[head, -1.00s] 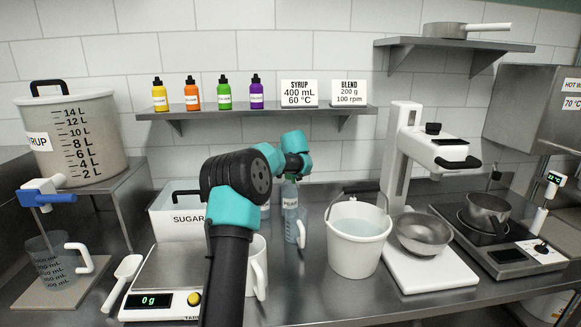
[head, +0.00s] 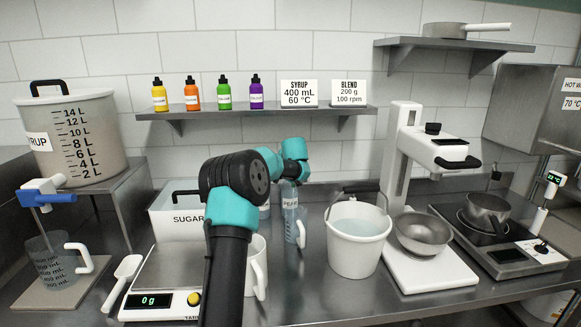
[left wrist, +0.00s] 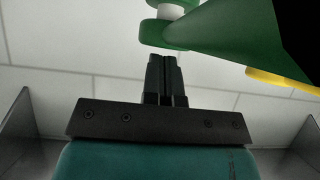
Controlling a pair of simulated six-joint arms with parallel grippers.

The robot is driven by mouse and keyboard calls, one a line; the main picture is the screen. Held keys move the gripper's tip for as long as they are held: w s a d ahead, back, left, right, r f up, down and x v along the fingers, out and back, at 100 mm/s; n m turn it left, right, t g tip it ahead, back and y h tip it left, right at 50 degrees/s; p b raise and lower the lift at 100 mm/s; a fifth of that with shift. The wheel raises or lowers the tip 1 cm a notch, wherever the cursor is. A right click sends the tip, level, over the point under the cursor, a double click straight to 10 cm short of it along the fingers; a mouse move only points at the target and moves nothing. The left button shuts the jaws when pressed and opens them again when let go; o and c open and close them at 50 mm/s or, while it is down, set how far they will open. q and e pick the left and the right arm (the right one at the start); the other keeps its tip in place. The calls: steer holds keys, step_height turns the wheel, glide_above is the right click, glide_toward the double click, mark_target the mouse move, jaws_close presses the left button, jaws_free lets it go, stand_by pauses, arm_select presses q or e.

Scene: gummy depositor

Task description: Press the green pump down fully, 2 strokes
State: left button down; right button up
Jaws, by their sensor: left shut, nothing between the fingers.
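In the left wrist view my left gripper (left wrist: 163,60) is shut and empty, its fingers pointing up the picture. A green pump part (left wrist: 165,34) with a white stem (left wrist: 171,12) is just beyond the fingertips. A larger green shape (left wrist: 235,38) spreads to the right. I cannot tell whether the fingers touch the pump. In the head view my left arm hides its fingertips and the pump top. My right gripper is in neither view.
A white bucket (head: 357,247) stands right of the bottle, with a metal bowl (head: 423,233) beyond it. A sugar bin (head: 178,223), a scale (head: 170,280) and a white mug (head: 257,268) are near the arm. A shelf (head: 260,112) with small bottles hangs behind.

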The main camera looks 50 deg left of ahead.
arm_select(q)
steer(key=shift+f, duration=0.55)
steer(key=shift+r, duration=0.2)
steer(key=shift+s+a+r, duration=0.1)
steer(key=shift+r, duration=1.55)
steer(key=shift+r, duration=0.1)
steer(key=shift+s+d+r, duration=0.3)
steer(key=shift+d+r, duration=0.05)
steer(key=shift+d, duration=0.2)
steer(key=v, duration=1.6)
steer(key=shift+f, duration=0.1)
